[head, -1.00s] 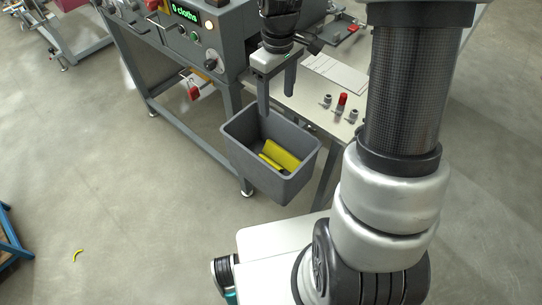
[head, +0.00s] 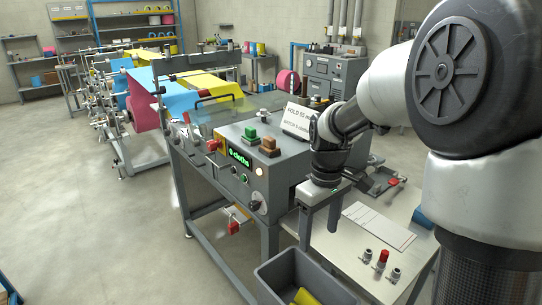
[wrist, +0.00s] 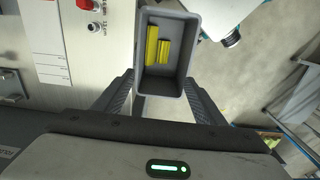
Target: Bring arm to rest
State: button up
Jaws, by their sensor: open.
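My gripper (head: 319,230) is open and empty, its fingers pointing down. In the head view it is above and behind the grey bin (head: 268,283), near the machine's right end. In the wrist view my gripper (wrist: 160,80) has its two fingers spread apart, with the grey bin (wrist: 171,88) showing beyond and between them. Yellow folded pieces (wrist: 152,44) lie inside the bin, apart from the fingers. A yellow piece (head: 305,297) also shows at the bottom edge of the head view.
A pale table (head: 350,250) holds a red button (head: 383,256), knobs and a white sheet (head: 378,226). Pink, blue and yellow cloth rolls stand behind. Open floor lies at left.

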jog(key=s+r+m+t+p, duration=0.5)
jog(key=s+r+m+p, duration=0.2)
jog(key=s+r, duration=1.1)
jog(key=shift+r+t, duration=0.3)
jog(key=shift+r, duration=0.55)
